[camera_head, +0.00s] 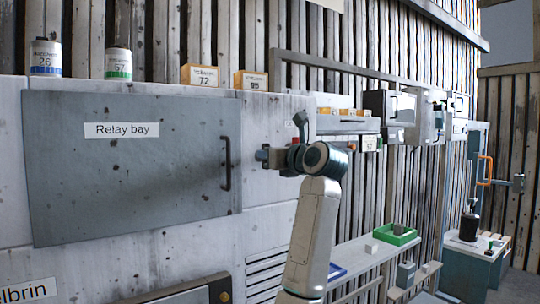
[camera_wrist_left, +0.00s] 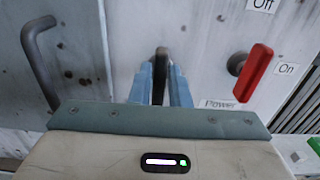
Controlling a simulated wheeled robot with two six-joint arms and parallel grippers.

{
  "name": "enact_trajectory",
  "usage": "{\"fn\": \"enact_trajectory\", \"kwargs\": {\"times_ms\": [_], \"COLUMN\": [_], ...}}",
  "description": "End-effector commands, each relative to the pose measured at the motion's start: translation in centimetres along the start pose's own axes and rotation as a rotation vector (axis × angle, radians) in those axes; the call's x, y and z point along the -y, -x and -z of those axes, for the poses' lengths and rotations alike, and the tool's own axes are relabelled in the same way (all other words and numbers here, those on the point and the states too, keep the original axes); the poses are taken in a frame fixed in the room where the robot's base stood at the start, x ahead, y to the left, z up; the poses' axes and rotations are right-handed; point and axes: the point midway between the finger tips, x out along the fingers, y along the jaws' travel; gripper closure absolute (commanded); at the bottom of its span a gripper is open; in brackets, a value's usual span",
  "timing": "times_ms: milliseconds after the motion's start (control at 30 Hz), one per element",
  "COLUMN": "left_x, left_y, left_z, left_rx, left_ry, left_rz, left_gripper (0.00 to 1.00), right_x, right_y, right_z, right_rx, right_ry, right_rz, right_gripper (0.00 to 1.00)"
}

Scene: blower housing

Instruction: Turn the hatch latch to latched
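The hatch is a grey door (camera_head: 120,190) labelled "Relay bay", lying flat against the pale cabinet, with a dark bar handle (camera_head: 226,163) near its right edge. The handle also shows at the left of the left wrist view (camera_wrist_left: 52,62). The hatch latch is a dark upright lever (camera_wrist_left: 161,62) just beside the door's right edge. My left gripper (camera_wrist_left: 161,78) has its two blue fingers on either side of the lever, with no clear gap. In the head view, my left gripper (camera_head: 268,157) is at the door's right edge and hides most of the latch. My right gripper is out of view.
A red switch lever (camera_wrist_left: 254,72) labelled "Power", with "Off" and "On" tags, stands right of the latch. Bottles (camera_head: 118,64) and yellow boxes (camera_head: 200,76) stand on the cabinet top. A shelf with a green tray (camera_head: 396,236) is at right.

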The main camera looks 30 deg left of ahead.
Motion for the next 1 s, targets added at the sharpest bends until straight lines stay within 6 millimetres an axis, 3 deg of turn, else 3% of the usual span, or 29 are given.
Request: {"fn": "enact_trajectory", "kwargs": {"times_ms": [467,1000], "left_x": [-0.1,-0.4], "left_y": [0.0,0.0], "left_z": [0.2,0.4], "left_rx": [0.001,0.002], "left_ry": [0.095,0.567], "left_rz": [0.000,0.000], "left_gripper": [1.00,1.00], "right_x": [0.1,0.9], "right_y": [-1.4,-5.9], "right_z": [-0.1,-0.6], "right_rx": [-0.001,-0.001], "right_ry": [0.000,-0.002], "right_rz": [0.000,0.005], "right_gripper": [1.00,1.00]}}
